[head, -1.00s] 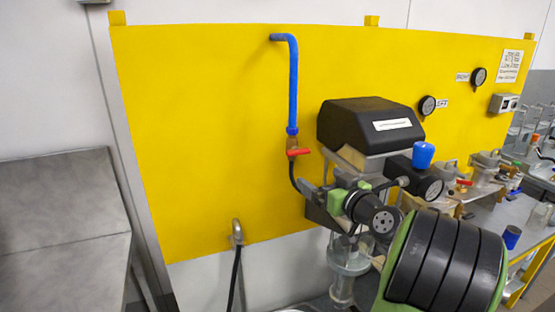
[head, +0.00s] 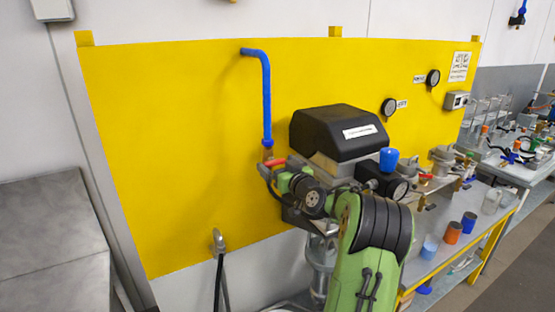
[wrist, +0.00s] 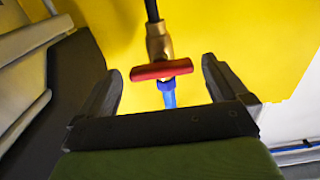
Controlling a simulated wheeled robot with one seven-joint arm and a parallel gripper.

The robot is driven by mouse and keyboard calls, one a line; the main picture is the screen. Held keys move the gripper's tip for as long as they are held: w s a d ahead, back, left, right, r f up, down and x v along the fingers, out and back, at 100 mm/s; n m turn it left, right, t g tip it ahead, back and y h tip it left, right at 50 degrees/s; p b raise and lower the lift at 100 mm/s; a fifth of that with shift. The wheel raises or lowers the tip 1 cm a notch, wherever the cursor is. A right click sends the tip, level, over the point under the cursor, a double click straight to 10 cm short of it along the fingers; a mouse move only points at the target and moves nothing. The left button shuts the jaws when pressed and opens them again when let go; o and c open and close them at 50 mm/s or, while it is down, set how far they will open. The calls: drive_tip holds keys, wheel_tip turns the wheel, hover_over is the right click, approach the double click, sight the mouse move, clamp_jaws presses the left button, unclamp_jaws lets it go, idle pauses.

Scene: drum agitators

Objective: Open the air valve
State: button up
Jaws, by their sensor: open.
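The air valve has a red bar handle (head: 272,163) on a brass body, below the blue pipe (head: 266,100) on the yellow panel. In the wrist view the red handle (wrist: 161,70) lies crosswise to the pipe, with the brass valve body (wrist: 159,45) behind it. My gripper (wrist: 163,76) is open, one finger on each side of the handle, with a gap at both ends. In the head view my gripper (head: 268,178) is at the valve, and my wrist partly hides the area below and right of it.
A black-topped unit (head: 335,133) stands just right of the valve, with a blue knob (head: 388,160) and a gauge by it. A bench with cups runs further right. A hose fitting (head: 218,241) is low on the panel. The panel left of the pipe is clear.

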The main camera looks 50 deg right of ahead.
drive_tip(key=shift+w, duration=0.4)
drive_tip(key=shift+s, duration=0.1)
drive_tip(key=shift+c, duration=0.2)
drive_tip(key=c, duration=1)
